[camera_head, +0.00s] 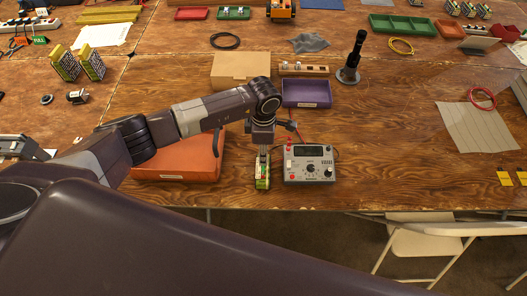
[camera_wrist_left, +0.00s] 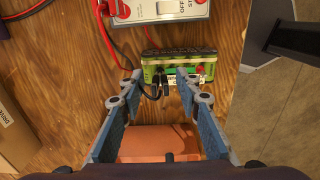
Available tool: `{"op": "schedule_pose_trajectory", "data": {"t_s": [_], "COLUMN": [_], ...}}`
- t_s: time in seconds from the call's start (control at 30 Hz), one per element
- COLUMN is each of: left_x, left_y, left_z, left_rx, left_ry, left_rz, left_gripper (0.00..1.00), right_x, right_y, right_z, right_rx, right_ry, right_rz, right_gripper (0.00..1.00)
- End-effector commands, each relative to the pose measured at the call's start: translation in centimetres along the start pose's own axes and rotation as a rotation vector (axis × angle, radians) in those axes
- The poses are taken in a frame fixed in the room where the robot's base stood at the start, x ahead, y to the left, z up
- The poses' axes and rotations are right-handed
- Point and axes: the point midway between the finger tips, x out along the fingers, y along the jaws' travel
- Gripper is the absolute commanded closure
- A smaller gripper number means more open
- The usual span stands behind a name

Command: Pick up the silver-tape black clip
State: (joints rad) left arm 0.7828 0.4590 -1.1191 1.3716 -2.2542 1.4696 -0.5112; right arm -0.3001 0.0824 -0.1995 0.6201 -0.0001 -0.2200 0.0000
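A battery pack (camera_head: 262,181) with a yellow-green body stands near the table's front edge, left of the grey charger (camera_head: 309,165). In the left wrist view, the battery pack (camera_wrist_left: 180,57) has a green board along its near side. A black clip (camera_wrist_left: 165,86) with a black lead is at that board, and a red clip (camera_wrist_left: 201,70) is at its right end. I cannot make out silver tape on the black clip. My left gripper (camera_wrist_left: 159,74) is open, pointing down, with its fingertips on either side of the black clip. My right gripper is not in view.
An orange case (camera_head: 178,158) lies left of the battery pack. A purple bin (camera_head: 306,94) and a cardboard box (camera_head: 240,65) stand behind. A black flashlight-like stand (camera_head: 352,60) is farther right.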

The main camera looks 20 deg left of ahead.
Motion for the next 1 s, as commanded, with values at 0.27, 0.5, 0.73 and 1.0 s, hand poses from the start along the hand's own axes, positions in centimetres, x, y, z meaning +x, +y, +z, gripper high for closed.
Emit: {"op": "schedule_pose_trajectory", "data": {"t_s": [0.27, 0.5, 0.73, 1.0], "left_x": [-0.1, -0.1, -1.1, -6.4], "left_y": [0.0, 0.0, 0.1, 0.3], "left_z": [0.0, 0.0, 0.0, 0.0], "left_rx": [-0.001, -0.001, -0.002, 0.001], "left_ry": [0.000, 0.000, -0.001, -0.003], "left_rz": [0.000, 0.000, 0.002, 0.008], "left_gripper": [1.00, 1.00, 1.00, 1.00], "right_x": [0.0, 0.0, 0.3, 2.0], "right_y": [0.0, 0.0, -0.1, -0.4], "right_z": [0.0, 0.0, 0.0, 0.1], "right_rx": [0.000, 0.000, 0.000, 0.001], "right_ry": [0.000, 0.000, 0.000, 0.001], "right_rz": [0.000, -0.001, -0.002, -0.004], "right_gripper": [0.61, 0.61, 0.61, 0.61]}}
